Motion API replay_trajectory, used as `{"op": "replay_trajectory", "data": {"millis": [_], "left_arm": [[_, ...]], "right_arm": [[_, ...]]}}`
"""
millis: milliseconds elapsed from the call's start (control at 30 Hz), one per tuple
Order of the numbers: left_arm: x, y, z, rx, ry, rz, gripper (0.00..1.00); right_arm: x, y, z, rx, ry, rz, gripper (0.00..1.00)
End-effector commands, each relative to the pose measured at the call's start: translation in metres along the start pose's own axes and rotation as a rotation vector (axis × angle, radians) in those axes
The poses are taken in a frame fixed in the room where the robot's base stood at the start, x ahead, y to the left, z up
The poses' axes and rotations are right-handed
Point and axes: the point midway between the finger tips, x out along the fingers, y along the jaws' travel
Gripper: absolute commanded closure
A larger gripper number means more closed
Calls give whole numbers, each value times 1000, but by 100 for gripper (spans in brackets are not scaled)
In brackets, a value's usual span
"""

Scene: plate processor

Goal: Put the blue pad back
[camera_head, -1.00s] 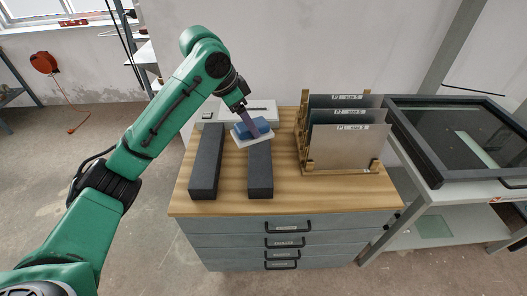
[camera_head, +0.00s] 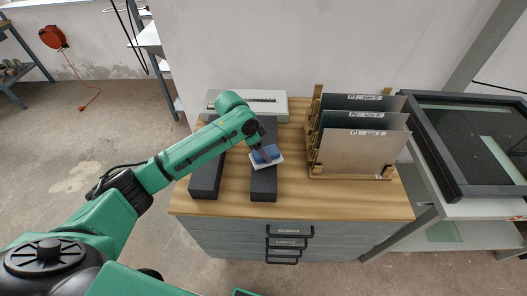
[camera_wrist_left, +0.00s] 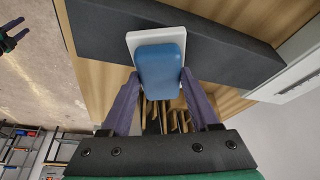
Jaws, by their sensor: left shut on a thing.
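The blue pad (camera_head: 265,153) has a white base and is at the front part of the right dark bar in the head view. My left gripper (camera_head: 264,157) is shut on it from above. In the left wrist view the blue pad (camera_wrist_left: 160,70) sits between the purple fingers of my left gripper (camera_wrist_left: 161,90), its white base (camera_wrist_left: 158,36) against the dark bar behind it. I cannot tell whether the base touches the bar. My right gripper (camera_wrist_left: 14,36) shows small at the left edge of the wrist view, its fingers apart, with nothing between them.
Two dark bars, left (camera_head: 206,178) and right (camera_head: 263,188), lie on the wooden cabinet top (camera_head: 230,203). A rack (camera_head: 350,177) of labelled metal plates stands to the right. A long pale box (camera_head: 220,100) lies at the back. A dark-framed glass unit (camera_head: 450,180) stands farther right.

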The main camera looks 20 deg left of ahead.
Motion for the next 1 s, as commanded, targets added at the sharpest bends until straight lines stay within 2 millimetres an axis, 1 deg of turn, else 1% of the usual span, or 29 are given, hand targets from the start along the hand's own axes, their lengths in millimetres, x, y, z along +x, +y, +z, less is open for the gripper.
{"op": "replay_trajectory", "data": {"millis": [33,100,300,367,400,433,467,733,800,867,967,1000], "left_arm": [[7,1,3,-1,-2,2,90],[14,0,6,2,0,-1,90],[15,0,6,2,1,-1,90],[16,0,6,1,1,-1,90],[16,0,6,1,1,-1,27],[16,0,6,1,1,-1,15],[16,0,6,1,0,-1,8],[16,0,6,1,0,-1,8],[13,0,6,1,0,-1,8],[7,-1,6,1,1,-2,8],[-13,-1,6,2,2,-5,8],[-24,-1,6,2,3,-4,8]], "right_arm": [[-3,1,-1,0,1,2,50],[-3,2,1,0,-3,3,50],[-3,1,17,0,-28,1,50],[-3,1,20,0,-32,1,50],[-3,1,20,1,-32,1,50],[-3,1,20,1,-32,1,50],[-3,1,19,1,-32,2,50],[-3,2,18,1,-30,2,50],[-3,2,17,1,-29,2,50],[-2,2,17,1,-28,3,50],[1,2,16,1,-27,3,50],[2,2,16,1,-26,3,50]]}}
